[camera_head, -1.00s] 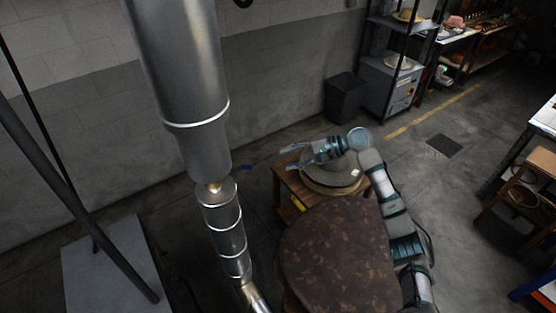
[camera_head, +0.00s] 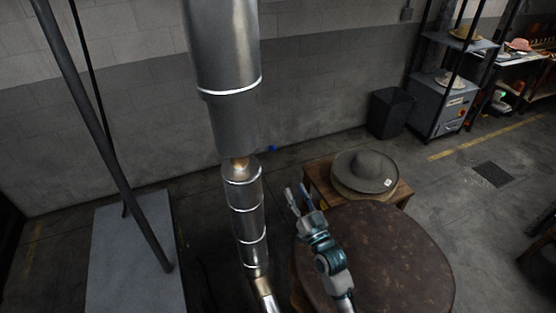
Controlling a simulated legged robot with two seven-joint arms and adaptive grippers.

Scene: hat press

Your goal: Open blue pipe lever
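A small blue spot (camera_head: 272,149) shows just right of the metal pipe (camera_head: 246,215), low against the back wall; it may be the blue lever, but it is too small to tell its shape or position. The pipe is a thick silver column with a narrower banded lower part. My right gripper (camera_head: 296,189) is to the right of the pipe's lower part and points up and away from me. Its two fingers are spread with nothing between them. It looks apart from both the pipe and the blue spot. My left gripper is out of view.
A round dark brown table top (camera_head: 390,260) lies under and right of my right arm. A grey plate and slanted dark bar (camera_head: 125,180) stand left. A black bin (camera_head: 391,112) is by the wall.

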